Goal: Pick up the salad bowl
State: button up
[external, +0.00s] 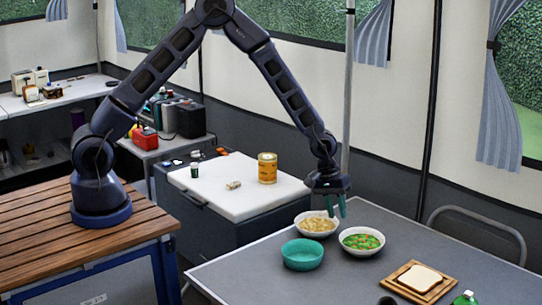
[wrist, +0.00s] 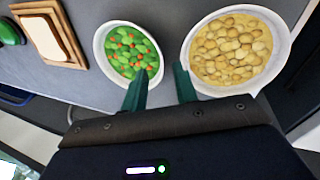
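A white bowl of green salad with orange bits (external: 362,241) stands on the grey table; it also shows in the wrist view (wrist: 131,52), upper middle. A white bowl of yellowish chunky food (external: 317,224) stands beside it, and it is at the upper right of the wrist view (wrist: 236,51). My gripper (external: 337,207) points down above the table near these two bowls. In the wrist view its teal fingers (wrist: 160,85) are apart with nothing between them. The left finger overlaps the salad bowl's lower edge in the picture; the right one is by the yellowish bowl's edge.
An empty teal bowl (external: 302,255) stands left of the salad bowl. A bread slice on a wooden board (external: 421,280) and a green-topped item (external: 466,298) are at the front right. A chair (external: 478,210) stands behind the grey table (external: 240,272). A white-topped counter holds a yellow can (external: 267,168).

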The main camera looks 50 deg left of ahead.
aim_at(359, 242)
jog(key=shift+w+x, duration=0.2)
jog(key=shift+x, duration=1.6)
jog(key=shift+w+x, duration=0.2)
jog(key=shift+x, duration=1.55)
grip_shut()
